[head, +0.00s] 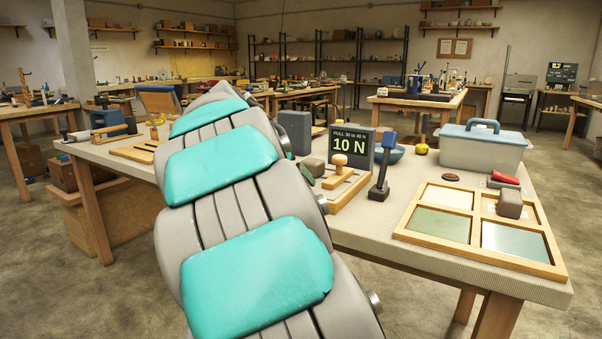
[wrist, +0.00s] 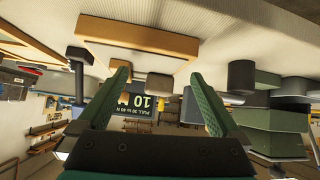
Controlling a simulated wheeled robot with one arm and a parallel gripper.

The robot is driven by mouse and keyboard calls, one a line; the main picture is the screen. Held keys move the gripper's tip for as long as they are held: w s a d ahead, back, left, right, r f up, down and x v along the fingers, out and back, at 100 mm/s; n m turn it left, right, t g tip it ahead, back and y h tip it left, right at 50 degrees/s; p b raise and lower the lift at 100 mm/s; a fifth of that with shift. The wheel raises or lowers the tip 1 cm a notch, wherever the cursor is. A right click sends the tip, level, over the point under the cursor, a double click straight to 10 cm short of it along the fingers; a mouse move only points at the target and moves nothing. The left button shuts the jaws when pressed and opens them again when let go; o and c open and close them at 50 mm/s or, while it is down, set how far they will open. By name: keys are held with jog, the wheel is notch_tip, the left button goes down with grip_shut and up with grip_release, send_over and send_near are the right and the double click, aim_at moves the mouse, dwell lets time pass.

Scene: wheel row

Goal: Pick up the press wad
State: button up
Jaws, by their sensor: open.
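My gripper (wrist: 158,76) is open in the wrist view, its two green fingers apart with nothing held. The wrist picture is upside down. A small grey-brown block (wrist: 160,85) shows between the fingers, beyond the tips. It looks like the grey-brown block (head: 315,166) left of the wooden knob (head: 339,160) in the head view. Another grey-brown lump (head: 509,203) lies on the framed tray at the right. I cannot tell for sure which is the press wad.
A dark sign reading 10 N (head: 351,146) stands behind the knob. A dark post with a blue top (head: 380,178) is beside it. A framed tray (head: 404,226) and a lidded box (head: 482,152) are at the right. The front bench top (head: 365,235) is clear.

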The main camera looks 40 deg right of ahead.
jog(key=m+h, duration=0.2)
send_near(311, 161)
jog(key=x, duration=0.3)
jog(key=shift+s+d, duration=0.1)
jog(key=shift+d, duration=0.45)
jog(key=shift+x, duration=1.2)
jog(key=x, duration=0.5)
jog(key=shift+w+a+f+p, duration=0.15)
jog(key=shift+w+f+p, duration=0.05)
jog(key=shift+w+p, duration=0.2)
grip_shut()
